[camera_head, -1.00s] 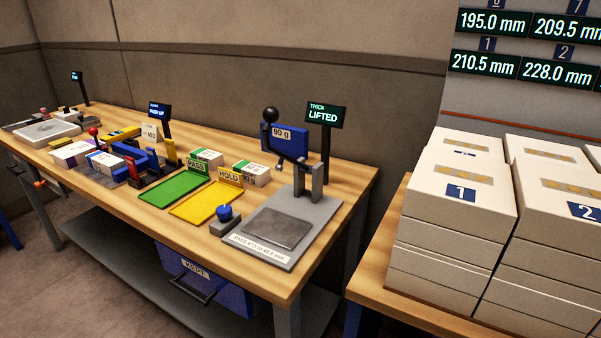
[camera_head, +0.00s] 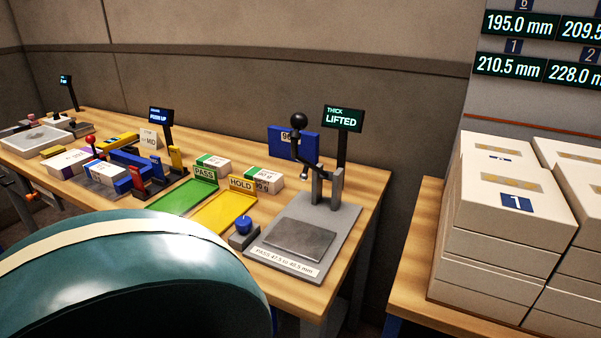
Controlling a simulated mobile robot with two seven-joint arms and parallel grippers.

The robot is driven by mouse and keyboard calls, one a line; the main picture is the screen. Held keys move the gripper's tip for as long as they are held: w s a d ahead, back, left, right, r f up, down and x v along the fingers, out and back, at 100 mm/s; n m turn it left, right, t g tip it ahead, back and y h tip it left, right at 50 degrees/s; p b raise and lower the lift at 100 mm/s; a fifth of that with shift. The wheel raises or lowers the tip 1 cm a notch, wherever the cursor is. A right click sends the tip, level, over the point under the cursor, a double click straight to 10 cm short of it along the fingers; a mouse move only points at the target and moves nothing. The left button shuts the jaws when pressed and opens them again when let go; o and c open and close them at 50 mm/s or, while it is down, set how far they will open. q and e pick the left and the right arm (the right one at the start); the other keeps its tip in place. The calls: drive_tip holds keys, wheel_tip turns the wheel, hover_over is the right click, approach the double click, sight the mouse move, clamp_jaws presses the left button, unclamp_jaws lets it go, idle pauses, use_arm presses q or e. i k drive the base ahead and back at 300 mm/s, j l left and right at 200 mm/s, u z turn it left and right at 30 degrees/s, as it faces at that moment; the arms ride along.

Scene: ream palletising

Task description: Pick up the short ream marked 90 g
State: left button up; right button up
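A short white ream (camera_head: 263,180) with a green band stands behind the yellow HOLD tray (camera_head: 225,209). Its label is small and partly covered by the HOLD sign; I cannot read its weight surely. A similar green-banded ream (camera_head: 212,163) stands behind the green PASS tray (camera_head: 183,196). A blue box or panel (camera_head: 284,136) at the bench's back edge bears a 90 g label, now largely hidden by the gauge lever. Neither of my grippers shows in the view.
The thickness gauge (camera_head: 318,228) stands at the bench's right end, lever raised, its display (camera_head: 343,118) reading LIFTED. More reams (camera_head: 68,163) lie at left by blue and yellow fixtures. Stacked large boxes (camera_head: 510,220) fill the right table. A large teal curved part covers the lower left.

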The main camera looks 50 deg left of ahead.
sight(267, 182)
drive_tip(key=k+j+z, duration=0.2)
drive_tip(key=j+z, duration=0.2)
drive_tip(key=k+j+z, duration=0.75)
drive_tip(key=k+j, duration=0.35)
